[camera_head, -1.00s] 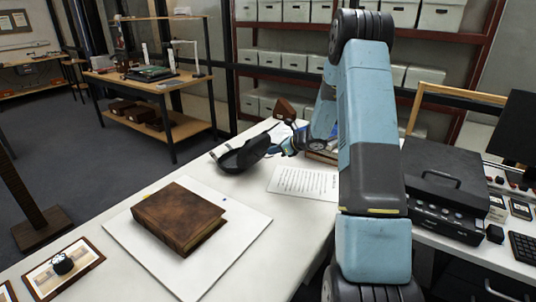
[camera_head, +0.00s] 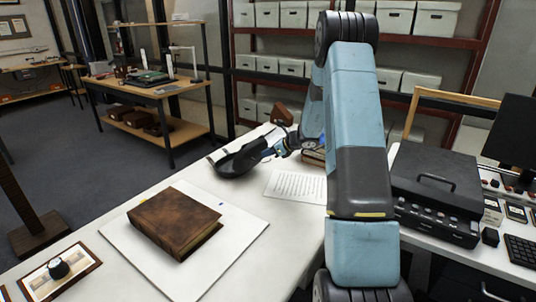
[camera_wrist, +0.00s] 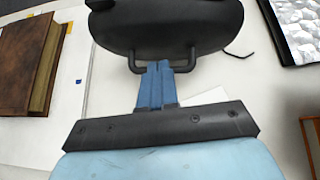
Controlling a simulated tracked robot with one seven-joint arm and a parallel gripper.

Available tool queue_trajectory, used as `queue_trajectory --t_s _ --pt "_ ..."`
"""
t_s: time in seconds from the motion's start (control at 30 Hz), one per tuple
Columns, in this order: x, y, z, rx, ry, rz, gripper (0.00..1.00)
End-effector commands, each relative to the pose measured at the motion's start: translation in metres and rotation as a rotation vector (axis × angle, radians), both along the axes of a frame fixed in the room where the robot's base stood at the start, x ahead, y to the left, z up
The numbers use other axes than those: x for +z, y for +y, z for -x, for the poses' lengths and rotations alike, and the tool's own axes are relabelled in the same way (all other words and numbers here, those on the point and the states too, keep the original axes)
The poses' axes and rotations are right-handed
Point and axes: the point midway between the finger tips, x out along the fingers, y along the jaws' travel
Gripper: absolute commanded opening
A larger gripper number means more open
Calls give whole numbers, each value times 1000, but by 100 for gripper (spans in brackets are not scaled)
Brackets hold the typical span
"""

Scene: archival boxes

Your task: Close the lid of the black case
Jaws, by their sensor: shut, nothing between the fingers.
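The black case (camera_head: 236,166) lies on the white table in the head view, with its lid (camera_head: 246,155) tilted low over the base. I cannot tell whether the lid is fully down. In the wrist view the rounded black lid (camera_wrist: 170,28) fills the top middle, with a handle (camera_wrist: 190,62) along its near edge. My gripper (camera_head: 272,153) is at the case's right side. In the wrist view its blue fingers (camera_wrist: 160,68) are shut together and empty, at the handle between its two posts. Whether they touch it is unclear.
A brown book (camera_head: 176,220) lies on a white board (camera_head: 228,251) left of the case. A printed sheet (camera_head: 296,186) lies to the right. Another book (camera_head: 313,156) is partly behind my arm. A dark-framed panel (camera_wrist: 295,28) is at upper right in the wrist view.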

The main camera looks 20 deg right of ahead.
Motion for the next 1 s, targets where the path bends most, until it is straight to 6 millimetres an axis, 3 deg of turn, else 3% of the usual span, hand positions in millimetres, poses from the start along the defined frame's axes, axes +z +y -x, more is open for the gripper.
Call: queue_trajectory --t_s 0.73,1.0 --pt "-1 -2 1 -1 1 -1 0" --pt "-19 -19 17 1 4 -1 0"
